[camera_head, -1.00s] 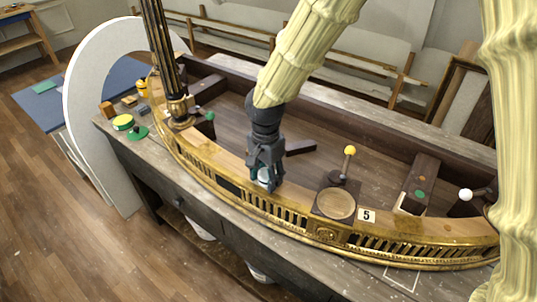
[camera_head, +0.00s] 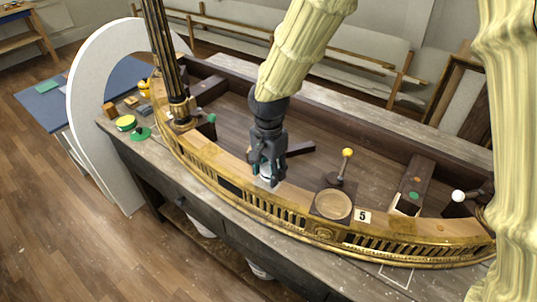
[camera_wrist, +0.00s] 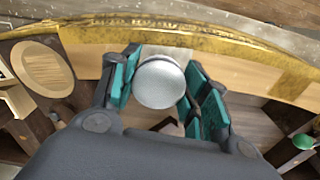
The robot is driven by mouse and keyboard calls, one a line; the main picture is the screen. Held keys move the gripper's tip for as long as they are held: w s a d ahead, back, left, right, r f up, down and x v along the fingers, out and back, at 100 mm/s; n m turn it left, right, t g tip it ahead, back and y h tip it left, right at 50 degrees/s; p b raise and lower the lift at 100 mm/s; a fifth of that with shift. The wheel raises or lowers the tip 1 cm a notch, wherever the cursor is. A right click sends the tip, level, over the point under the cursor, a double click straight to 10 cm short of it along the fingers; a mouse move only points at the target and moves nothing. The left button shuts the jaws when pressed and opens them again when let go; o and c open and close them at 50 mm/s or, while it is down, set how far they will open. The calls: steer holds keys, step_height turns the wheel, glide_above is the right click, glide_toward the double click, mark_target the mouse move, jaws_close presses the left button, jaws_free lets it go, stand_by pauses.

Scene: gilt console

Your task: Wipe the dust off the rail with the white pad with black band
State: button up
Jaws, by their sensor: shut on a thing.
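The rail (camera_head: 225,164) is the curved gilt and pale wood top along the console's front edge. It also crosses the upper part of the wrist view (camera_wrist: 245,68), with gold stretches on both sides of paler wood. My gripper (camera_head: 267,174) is over the middle of the rail, left of the round dish. Its teal-lined fingers (camera_wrist: 162,88) are shut on the white pad (camera_wrist: 160,82), whose round pale top shows between them. The pad's black band and underside are hidden, and I cannot tell whether it touches the rail. Dust is hard to make out.
A dark, gilt-based column (camera_head: 181,112) rises at the left. A white-knobbed lever (camera_head: 460,196) is farther right.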

steer(key=shift+r+p, duration=1.45)
steer(key=shift+r, duration=0.65)
steer(key=shift+f, duration=0.1)
